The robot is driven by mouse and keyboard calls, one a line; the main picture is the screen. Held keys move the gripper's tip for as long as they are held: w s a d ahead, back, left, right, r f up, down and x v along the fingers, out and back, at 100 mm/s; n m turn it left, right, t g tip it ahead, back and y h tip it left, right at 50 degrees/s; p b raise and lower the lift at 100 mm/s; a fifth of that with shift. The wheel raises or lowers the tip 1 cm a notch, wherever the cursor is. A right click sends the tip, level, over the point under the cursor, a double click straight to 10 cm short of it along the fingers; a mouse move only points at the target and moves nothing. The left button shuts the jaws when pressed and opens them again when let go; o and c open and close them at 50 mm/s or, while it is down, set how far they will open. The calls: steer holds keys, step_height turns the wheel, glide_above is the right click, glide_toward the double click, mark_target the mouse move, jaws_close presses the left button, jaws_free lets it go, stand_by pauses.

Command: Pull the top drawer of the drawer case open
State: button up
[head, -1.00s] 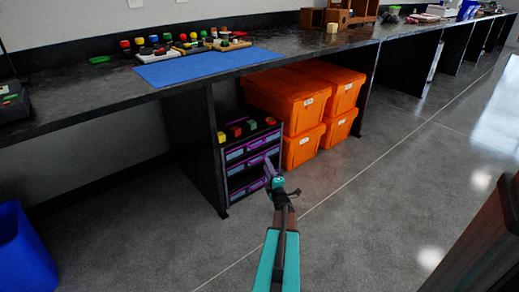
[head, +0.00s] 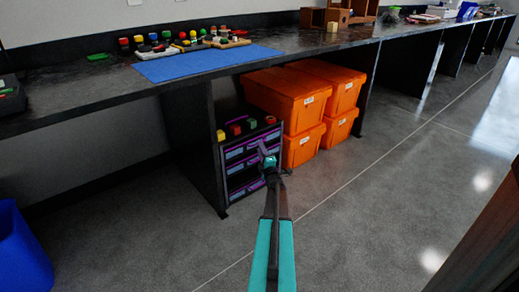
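The drawer case (head: 223,170) is black with purple-edged drawers and stands on the floor under the counter. Its top drawer (head: 236,152) is the uppermost of three stacked fronts and looks closed. The right part of the drawer fronts is partly hidden behind my arm. My gripper (head: 265,153) is in front of the case's right half, at about the height of the top drawers in the picture. It is small and seen from behind. I cannot tell whether its fingers are open or touch a handle.
Small coloured blocks (head: 235,130) sit on top of the case. Orange lidded bins (head: 290,103) are stacked just right of it. A counter panel (head: 191,140) stands close on its left. A blue bin (head: 20,255) is at far left. The floor in front is clear.

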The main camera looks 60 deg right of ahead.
steer(key=shift+b+x, duration=0.3)
steer(key=shift+x, duration=1.05)
jaws_close()
stand_by(0.6)
